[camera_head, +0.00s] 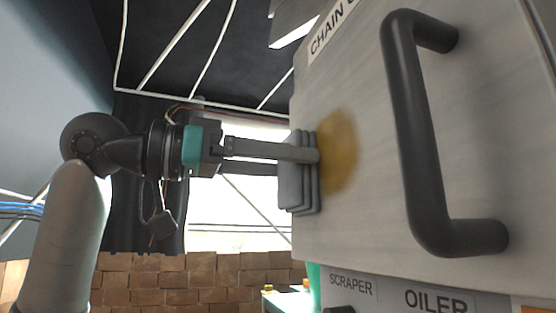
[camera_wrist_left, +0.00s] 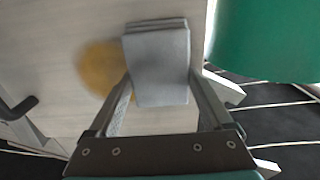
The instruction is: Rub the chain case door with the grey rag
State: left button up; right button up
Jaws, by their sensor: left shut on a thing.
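The chain case door (camera_head: 370,215) is a light grey panel with a dark bar handle (camera_head: 415,130) and a label partly reading "CHAIN". A yellow-brown stain (camera_head: 340,150) marks it left of the handle. The folded grey rag (camera_head: 292,190) is at the stain's left side, against or very near the door. My left gripper (camera_head: 312,155) is shut on the rag. In the left wrist view the rag (camera_wrist_left: 160,70) sits between the two fingers, and the stain (camera_wrist_left: 98,68) shows to its left, partly hidden. My right gripper is not in view.
Below the door are labels reading "SCRAPER" and "OILER" (camera_head: 435,300). A wall of stacked brown blocks (camera_head: 190,280) stands at the back left. A large green surface (camera_wrist_left: 265,40) is close on the right in the left wrist view.

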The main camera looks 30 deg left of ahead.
aim_at(362, 133)
pick_arm(q)
jog(key=shift+s+d, duration=1.4)
jog(key=shift+d, duration=0.05)
jog(key=shift+s+d+p, duration=0.35)
jog(key=shift+s+d, duration=0.25)
jog(key=shift+d, duration=0.2)
jog(key=shift+s+d+p, duration=0.3)
jog(key=shift+s+d, duration=0.3)
jog(key=shift+d, duration=0.2)
jog(key=shift+s+d+p, duration=0.7)
jog(key=shift+s+d, duration=0.6)
jog(key=shift+d, duration=0.2)
jog(key=shift+w, duration=0.1)
